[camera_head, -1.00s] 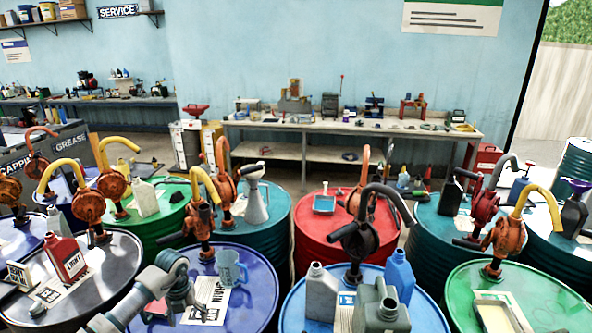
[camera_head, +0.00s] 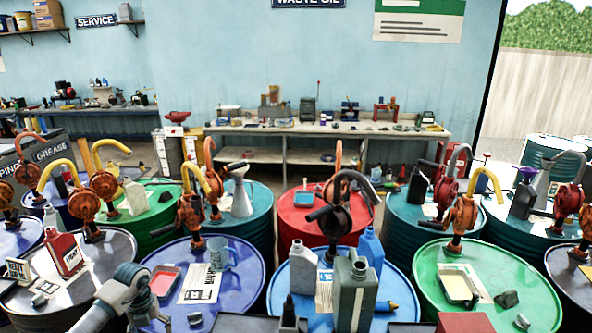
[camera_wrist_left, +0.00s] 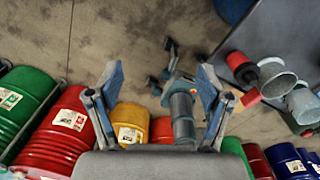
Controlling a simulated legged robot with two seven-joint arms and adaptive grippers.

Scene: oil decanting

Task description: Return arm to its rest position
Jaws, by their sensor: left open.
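My left arm (camera_head: 122,290) comes in at the lower left of the head view, in front of the dark blue drum (camera_head: 240,262). Its gripper hangs low at the bottom edge there and is hard to make out. In the left wrist view my left gripper (camera_wrist_left: 159,85) is open, its two blue-grey fingers wide apart with nothing held between them. Behind the fingers lies the brown floor (camera_wrist_left: 100,45). A grey jointed part shows beyond the fingers; I cannot tell what it belongs to. My right gripper is not visible in the head view.
Close drums stand around: a black drum (camera_head: 105,262) with a red can (camera_head: 64,254), a blue drum (camera_head: 402,283) with a grey jug (camera_head: 355,290), and a green drum (camera_head: 530,280). A hand pump (camera_head: 192,225) and a clear measuring cup (camera_head: 216,255) stand on the dark blue drum.

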